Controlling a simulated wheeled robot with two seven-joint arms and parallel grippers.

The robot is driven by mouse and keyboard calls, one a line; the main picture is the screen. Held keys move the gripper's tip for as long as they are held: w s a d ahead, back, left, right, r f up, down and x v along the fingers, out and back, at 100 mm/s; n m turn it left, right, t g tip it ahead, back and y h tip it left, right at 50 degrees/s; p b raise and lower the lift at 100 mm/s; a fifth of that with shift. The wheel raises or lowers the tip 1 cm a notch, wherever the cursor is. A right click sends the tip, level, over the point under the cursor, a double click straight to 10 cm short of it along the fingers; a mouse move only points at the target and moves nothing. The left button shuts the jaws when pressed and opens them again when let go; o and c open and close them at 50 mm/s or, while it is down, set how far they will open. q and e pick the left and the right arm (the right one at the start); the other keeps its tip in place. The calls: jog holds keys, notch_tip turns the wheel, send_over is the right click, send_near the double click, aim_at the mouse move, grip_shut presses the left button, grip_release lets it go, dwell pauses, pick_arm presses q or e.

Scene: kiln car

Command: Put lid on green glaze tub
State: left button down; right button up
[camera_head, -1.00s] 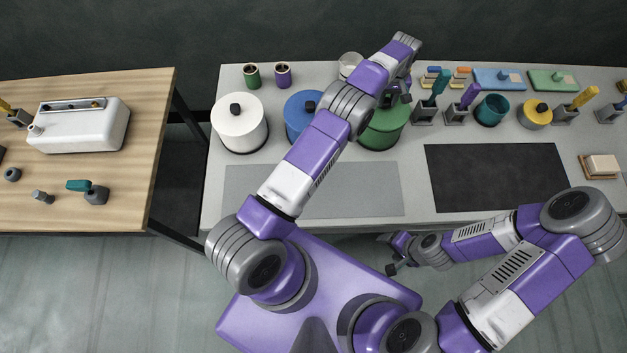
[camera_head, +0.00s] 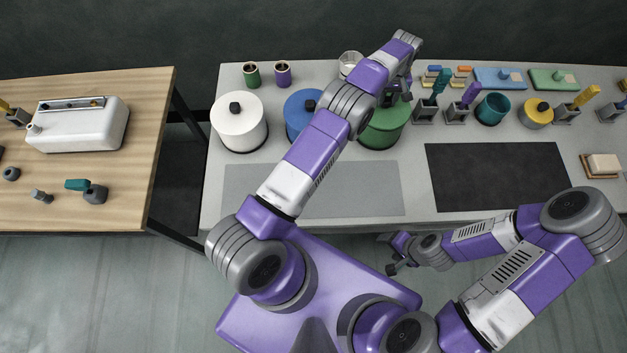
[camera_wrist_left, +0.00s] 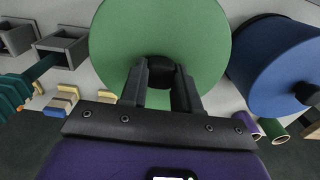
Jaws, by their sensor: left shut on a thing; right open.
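The green glaze tub (camera_head: 383,135) stands at the back of the grey table, partly hidden by my left arm. A round green lid (camera_wrist_left: 160,30) with a dark knob (camera_wrist_left: 172,74) fills the upper middle of the left wrist view. My left gripper (camera_wrist_left: 162,78) is shut on the knob, with a finger on each side. In the head view, the green lid (camera_head: 401,108) appears at the tub's top; I cannot tell whether it rests fully on the rim. My right gripper (camera_head: 392,262) is open and empty, low in front of the table.
A blue tub (camera_head: 298,118) stands close left of the green one, and a white lidded tub (camera_head: 238,128) further left. The grey mat (camera_head: 340,192) and black mat (camera_head: 497,178) are bare.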

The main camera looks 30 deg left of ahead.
pick_arm(q)
jog(key=shift+f+b, duration=0.4)
jog(key=shift+f, duration=0.15)
jog(key=c, duration=0.7)
grip_release()
jog(key=shift+c, duration=0.2)
jog(key=shift+r, duration=0.15)
jog(key=shift+r+p, duration=2.45)
jog(key=shift+r, duration=1.45)
